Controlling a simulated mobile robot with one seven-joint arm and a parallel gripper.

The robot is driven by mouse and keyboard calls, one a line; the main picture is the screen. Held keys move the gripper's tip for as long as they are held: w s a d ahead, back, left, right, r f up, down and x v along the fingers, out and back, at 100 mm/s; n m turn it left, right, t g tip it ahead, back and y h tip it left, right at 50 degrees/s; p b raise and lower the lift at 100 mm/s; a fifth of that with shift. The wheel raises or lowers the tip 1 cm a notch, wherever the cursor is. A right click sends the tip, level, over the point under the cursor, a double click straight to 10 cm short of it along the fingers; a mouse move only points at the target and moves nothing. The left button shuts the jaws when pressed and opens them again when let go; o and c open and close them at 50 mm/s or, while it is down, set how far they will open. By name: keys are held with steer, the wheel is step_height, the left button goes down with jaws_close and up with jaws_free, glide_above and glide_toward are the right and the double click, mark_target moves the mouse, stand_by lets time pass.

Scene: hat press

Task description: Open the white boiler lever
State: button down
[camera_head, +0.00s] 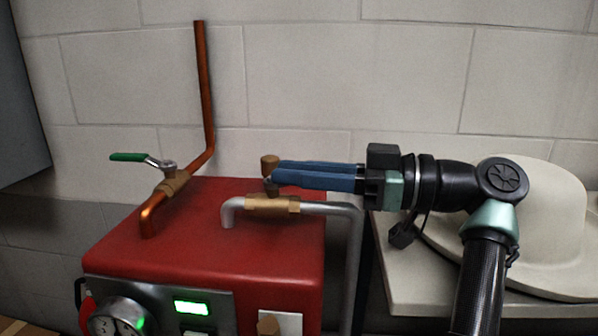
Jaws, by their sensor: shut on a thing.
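A brass valve (272,205) sits in the silver pipe on top of the red boiler (200,225). My gripper (274,174) reaches in from the right, just above this valve. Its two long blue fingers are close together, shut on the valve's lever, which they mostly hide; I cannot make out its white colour. A small brass-coloured knob (269,162) shows at the fingertips. A second valve with a green lever (130,157) is on the copper pipe at the left, apart from my gripper.
The copper pipe (204,90) rises against the pale block wall. A white hat (535,210) lies on a light table (425,275) at the right, behind my arm. The boiler's front has a round gauge (117,318) and a lit green display (191,308).

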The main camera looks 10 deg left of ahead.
steer(key=c, duration=0.8)
jaws_free()
steer(key=shift+o, duration=0.2)
step_height(320, 180, up, 10)
steer(key=b, duration=0.1)
